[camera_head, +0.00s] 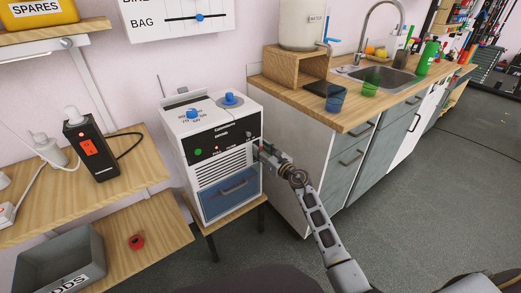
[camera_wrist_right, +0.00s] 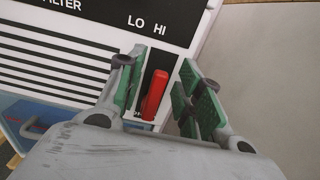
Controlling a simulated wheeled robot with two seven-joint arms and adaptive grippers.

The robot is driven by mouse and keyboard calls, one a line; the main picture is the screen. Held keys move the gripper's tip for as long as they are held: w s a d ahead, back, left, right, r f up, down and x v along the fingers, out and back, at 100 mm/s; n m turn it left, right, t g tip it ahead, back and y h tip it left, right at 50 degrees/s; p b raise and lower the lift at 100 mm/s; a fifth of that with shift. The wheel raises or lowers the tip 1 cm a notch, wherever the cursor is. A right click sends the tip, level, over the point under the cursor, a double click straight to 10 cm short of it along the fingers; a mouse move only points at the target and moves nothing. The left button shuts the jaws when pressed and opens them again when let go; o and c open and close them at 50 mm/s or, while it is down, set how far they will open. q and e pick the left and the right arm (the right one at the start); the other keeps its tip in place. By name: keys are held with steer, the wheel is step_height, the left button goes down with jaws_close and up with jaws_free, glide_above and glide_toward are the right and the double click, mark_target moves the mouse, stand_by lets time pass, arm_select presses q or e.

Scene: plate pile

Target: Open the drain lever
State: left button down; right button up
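A white appliance (camera_head: 205,150) with blue knobs on top and a black front panel stands in the middle of the head view. A red lever (camera_wrist_right: 155,95), which appears to be the drain lever, sits upright on a black plate on its front in the right wrist view. My right gripper (camera_head: 259,152) is at the right side of the appliance's front. In the wrist view my right gripper (camera_wrist_right: 164,92) is open, one green-padded finger on each side of the lever, with gaps showing. The gripper hides the lever in the head view. My left gripper is not in view.
A blue drawer (camera_head: 230,194) is at the bottom of the appliance, which stands on a small wooden stand. A counter with cabinets (camera_head: 345,165) is close on the right. A wooden shelf (camera_head: 140,165) is on the left. Grey floor lies in front.

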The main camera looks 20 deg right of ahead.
steer(key=shift+w+a, duration=0.2)
steer(key=shift+w, duration=0.35)
jaws_close()
